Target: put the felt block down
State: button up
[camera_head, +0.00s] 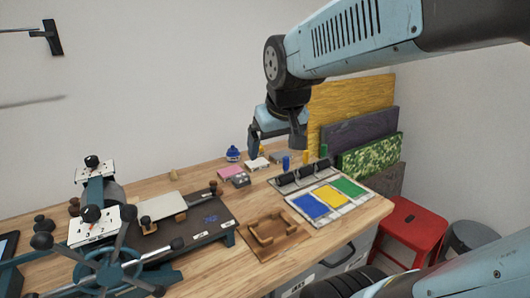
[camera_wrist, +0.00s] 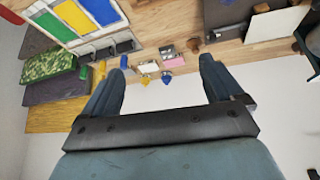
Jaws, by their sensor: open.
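My gripper (camera_head: 277,146) hangs over the back of the wooden bench, fingers pointing down. In the wrist view its two fingers (camera_wrist: 164,60) are wide apart with nothing held between them. Small blocks lie on the bench near it: a pink one (camera_head: 230,172), a white one (camera_head: 257,163) and a grey one (camera_head: 279,157), partly behind the gripper. The pink block (camera_wrist: 174,62) and white block (camera_wrist: 148,67) also show beyond the fingers in the wrist view. I cannot tell which of these is the felt block.
A tray with blue, yellow and green pads (camera_head: 328,197) lies at the right, beside a rack of dark rollers (camera_head: 300,177). A wooden frame (camera_head: 272,236) is in front. A press with a handwheel (camera_head: 106,272) fills the left. Coloured boards (camera_head: 368,155) lean at the back.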

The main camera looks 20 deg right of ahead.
jog(key=s, duration=0.7)
jog(key=shift+d+r+m, duration=0.25)
jog(key=shift+d+m, duration=0.05)
jog(key=shift+d, duration=0.05)
jog(key=shift+o, duration=0.5)
jog(key=n+g+y, duration=0.1)
jog(key=n, duration=0.1)
send_over(241, 175)
jog(key=s, duration=0.5)
notch_tip(241, 175, down, 15)
jog(key=x, duration=1.3)
jog(key=shift+d+f, duration=0.3)
jog(key=shift+f, duration=0.1)
